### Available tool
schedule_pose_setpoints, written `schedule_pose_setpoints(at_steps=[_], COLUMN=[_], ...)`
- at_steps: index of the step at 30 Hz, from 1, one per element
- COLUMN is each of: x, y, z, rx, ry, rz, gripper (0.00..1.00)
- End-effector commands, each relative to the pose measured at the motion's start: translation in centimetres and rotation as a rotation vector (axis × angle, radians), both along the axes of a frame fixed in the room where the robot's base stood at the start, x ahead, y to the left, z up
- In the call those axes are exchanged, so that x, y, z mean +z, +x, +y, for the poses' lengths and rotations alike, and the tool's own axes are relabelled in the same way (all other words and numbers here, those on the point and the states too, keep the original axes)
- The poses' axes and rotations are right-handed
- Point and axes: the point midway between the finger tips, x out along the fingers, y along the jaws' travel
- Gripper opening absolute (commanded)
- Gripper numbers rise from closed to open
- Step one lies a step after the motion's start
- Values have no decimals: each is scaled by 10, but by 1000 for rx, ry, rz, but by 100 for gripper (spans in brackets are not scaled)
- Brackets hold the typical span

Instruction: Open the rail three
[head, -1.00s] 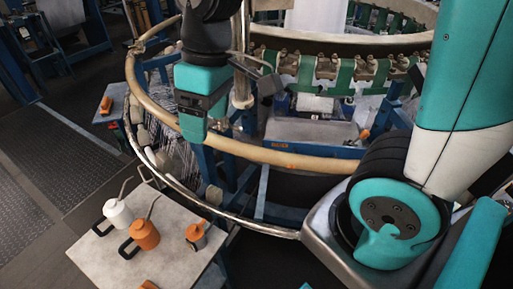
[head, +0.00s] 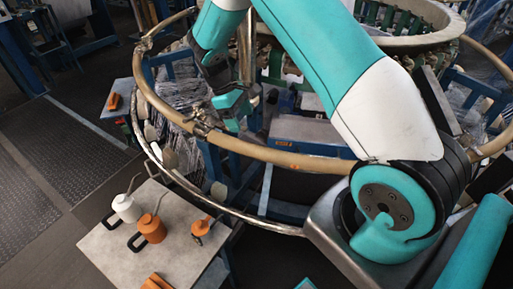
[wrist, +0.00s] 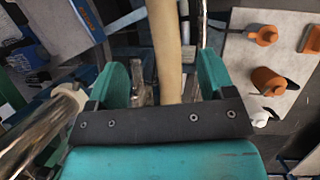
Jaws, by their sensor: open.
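The tan curved rail (head: 270,155) arcs around the loom in the head view, with a metal fitting (head: 200,124) on it near my gripper. My gripper (head: 228,106) is at the rail beside this fitting, partly hidden by my arm. In the wrist view, my gripper (wrist: 164,82) is open with its two teal fingers apart. The tan rail (wrist: 168,45) runs between them, and the metal fitting (wrist: 141,85) shows close to the left finger. Whether the fingers touch the rail cannot be told. No number on the rail can be read.
A grey side table (head: 185,258) stands at the lower left with a white can (head: 126,208), an orange can (head: 152,228) and other orange items. A thin metal rail (head: 250,218) curves below the tan one. Open dark floor lies at the far left.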

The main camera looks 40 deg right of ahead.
Motion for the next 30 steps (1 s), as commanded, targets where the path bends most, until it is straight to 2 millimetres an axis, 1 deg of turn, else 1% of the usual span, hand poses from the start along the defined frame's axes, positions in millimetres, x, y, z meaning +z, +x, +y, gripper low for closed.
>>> schedule_pose_setpoints(at_steps=[1,9,15,18,21,30], x=[-9,-66,-101,-112,-119,-122], y=[-6,-26,-37,-40,-42,-43], z=[-3,-16,-23,-26,-27,-28], rx=[-1,-1,-1,-1,0,0], ry=[-1,1,1,1,1,1], rz=[7,6,3,2,0,-2], gripper=[76,76,76,76,76,76])
